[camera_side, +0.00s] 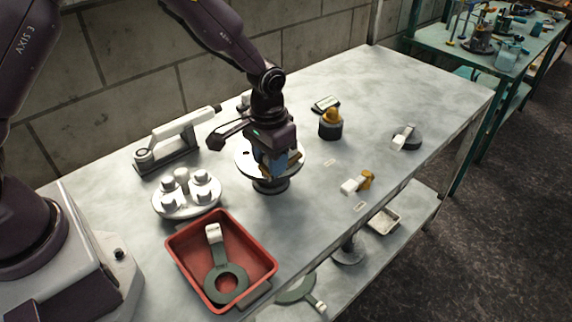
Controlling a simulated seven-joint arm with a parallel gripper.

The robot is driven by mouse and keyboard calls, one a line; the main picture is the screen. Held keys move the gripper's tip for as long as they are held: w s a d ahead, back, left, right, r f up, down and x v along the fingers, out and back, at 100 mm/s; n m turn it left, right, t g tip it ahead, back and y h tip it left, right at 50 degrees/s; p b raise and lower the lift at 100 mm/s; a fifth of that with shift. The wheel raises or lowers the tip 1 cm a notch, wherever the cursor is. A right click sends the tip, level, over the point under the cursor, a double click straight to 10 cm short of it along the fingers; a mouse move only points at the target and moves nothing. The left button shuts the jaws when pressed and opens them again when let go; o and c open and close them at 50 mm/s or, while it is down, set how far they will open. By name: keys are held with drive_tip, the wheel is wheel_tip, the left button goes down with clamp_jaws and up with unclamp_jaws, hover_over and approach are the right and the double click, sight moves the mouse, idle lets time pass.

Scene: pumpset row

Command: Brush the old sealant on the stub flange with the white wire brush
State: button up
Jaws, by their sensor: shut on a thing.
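The stub flange (245,164) is a pale round plate on a dark, narrower foot, standing upright mid-bench. My gripper (275,168) points down over the right part of the plate and is shut on a partly hidden thing. Blue and brown parts show around the fingertips; I cannot tell which belong to the held thing, or whether it is the white wire brush. I cannot tell if it touches the plate. The old sealant is too small or hidden to make out. A small white piece with a yellow part (358,183) lies to the right of the flange.
A red tray (185,262) with a green ring and white tag stands in front. A round plate with several pale studs (187,195) and a white-handled tool (178,140) stand left. A dark pot with an orange top (330,124) and a grey disc (409,134) stand right.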

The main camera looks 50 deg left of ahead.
idle(0.3)
drive_tip(key=shift+s, duration=0.75)
drive_tip(key=shift+w, duration=2.3)
drive_tip(key=shift+w, duration=0.1)
drive_tip(key=shift+w, duration=0.55)
drive_tip(key=shift+s, duration=0.1)
